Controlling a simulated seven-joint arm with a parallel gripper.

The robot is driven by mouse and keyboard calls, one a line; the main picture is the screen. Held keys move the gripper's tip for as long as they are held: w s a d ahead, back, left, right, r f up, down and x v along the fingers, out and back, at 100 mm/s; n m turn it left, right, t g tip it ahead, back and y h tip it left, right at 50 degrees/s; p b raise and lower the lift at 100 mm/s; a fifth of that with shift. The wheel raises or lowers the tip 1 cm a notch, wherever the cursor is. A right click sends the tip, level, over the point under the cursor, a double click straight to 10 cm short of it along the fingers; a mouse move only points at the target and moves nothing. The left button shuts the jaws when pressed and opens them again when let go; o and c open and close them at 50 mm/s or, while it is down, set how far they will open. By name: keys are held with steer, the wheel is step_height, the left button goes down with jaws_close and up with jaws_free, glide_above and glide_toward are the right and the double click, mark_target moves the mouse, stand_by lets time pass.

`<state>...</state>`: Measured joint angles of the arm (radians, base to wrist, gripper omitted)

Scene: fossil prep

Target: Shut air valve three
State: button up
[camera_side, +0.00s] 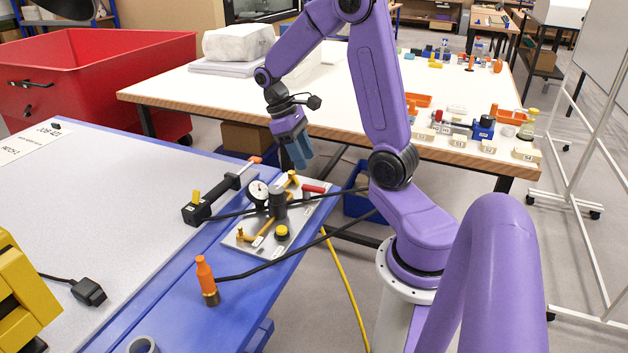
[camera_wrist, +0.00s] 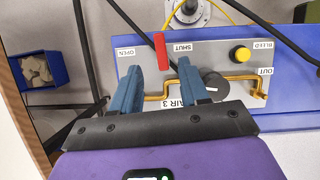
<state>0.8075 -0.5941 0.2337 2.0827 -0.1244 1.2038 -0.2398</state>
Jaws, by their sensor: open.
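The valve panel (camera_side: 240,243) is a light grey plate on the blue bench edge. In the wrist view the panel (camera_wrist: 215,52) carries labels OPEN, SHUT, BLEED, OUT and a partly covered "AIR 3". The red valve handle (camera_wrist: 161,50) stands between the OPEN and SHUT labels; in the side view the red handle (camera_side: 314,188) is at the panel's far right. My gripper (camera_side: 301,167) is above the panel's far end, fingers pointing down. In the wrist view my gripper (camera_wrist: 160,75) is open, its blue fingers apart on either side of the handle's line, with nothing visibly gripped.
A pressure gauge (camera_side: 258,190), a dark cylinder (camera_side: 277,203), a yellow bleed knob (camera_side: 282,232) and brass pipe (camera_wrist: 232,80) crowd the panel. Black hoses cross nearby. An orange-tipped tool (camera_side: 205,275) stands on the blue bench. A blue bin (camera_wrist: 38,68) sits below.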

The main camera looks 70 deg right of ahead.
mark_target(317, 188)
steer(key=x, duration=0.7)
steer(key=shift+s+f, duration=0.15)
steer(key=shift+f, duration=0.2)
jaws_close()
